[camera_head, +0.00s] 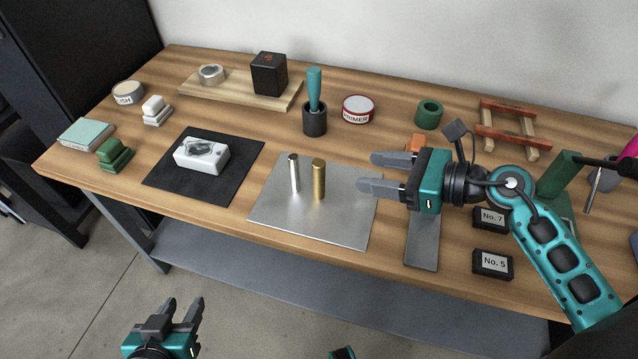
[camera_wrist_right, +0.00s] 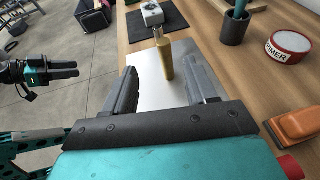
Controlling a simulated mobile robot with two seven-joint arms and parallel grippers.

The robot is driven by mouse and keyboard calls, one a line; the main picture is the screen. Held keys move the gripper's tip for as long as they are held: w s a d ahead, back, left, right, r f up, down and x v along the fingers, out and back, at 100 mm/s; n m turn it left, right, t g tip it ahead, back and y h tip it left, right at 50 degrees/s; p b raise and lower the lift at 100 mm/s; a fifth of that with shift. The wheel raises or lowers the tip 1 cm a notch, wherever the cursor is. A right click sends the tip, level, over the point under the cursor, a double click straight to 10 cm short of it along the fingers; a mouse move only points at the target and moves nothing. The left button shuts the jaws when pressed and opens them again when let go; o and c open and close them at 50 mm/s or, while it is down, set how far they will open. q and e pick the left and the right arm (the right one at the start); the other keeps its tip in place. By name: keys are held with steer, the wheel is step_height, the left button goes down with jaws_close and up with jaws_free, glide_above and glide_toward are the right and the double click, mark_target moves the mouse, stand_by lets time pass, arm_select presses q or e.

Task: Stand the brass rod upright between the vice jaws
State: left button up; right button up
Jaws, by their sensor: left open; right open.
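The brass rod (camera_head: 319,180) stands upright on a flat metal plate (camera_head: 345,227), just right of a thinner silver rod (camera_head: 294,174). My right gripper (camera_head: 368,172) is open and empty, to the right of the brass rod, its fingers pointing toward it. In the right wrist view the brass rod (camera_wrist_right: 166,62) shows beyond and between the open fingertips, not touched. My left gripper (camera_head: 184,312) is open and empty, in front of the bench over the floor. A green item (camera_head: 560,175) at the right, partly behind my right arm, may be the vice; its jaws cannot be made out.
A white block (camera_head: 202,153) lies on a black mat (camera_head: 165,190) left of the plate. A dark cup (camera_head: 314,121) with a teal-handled tool and a primer tin (camera_head: 358,109) stand behind. Boxes No. 7 (camera_head: 490,218) and No. 5 (camera_head: 492,264) are near the front right.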

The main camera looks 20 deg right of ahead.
mark_target(319, 162)
steer(key=x, duration=0.6)
steer(key=shift+w+d+f, duration=0.1)
steer(key=shift+w+f, duration=0.1)
steer(key=shift+w, duration=0.15)
steer(key=shift+f+x, duration=0.2)
steer(key=shift+x, duration=2.8)
steer(key=shift+s, duration=0.15)
steer(key=shift+c, duration=0.2)
jaws_close()
steer(key=shift+r, duration=0.1)
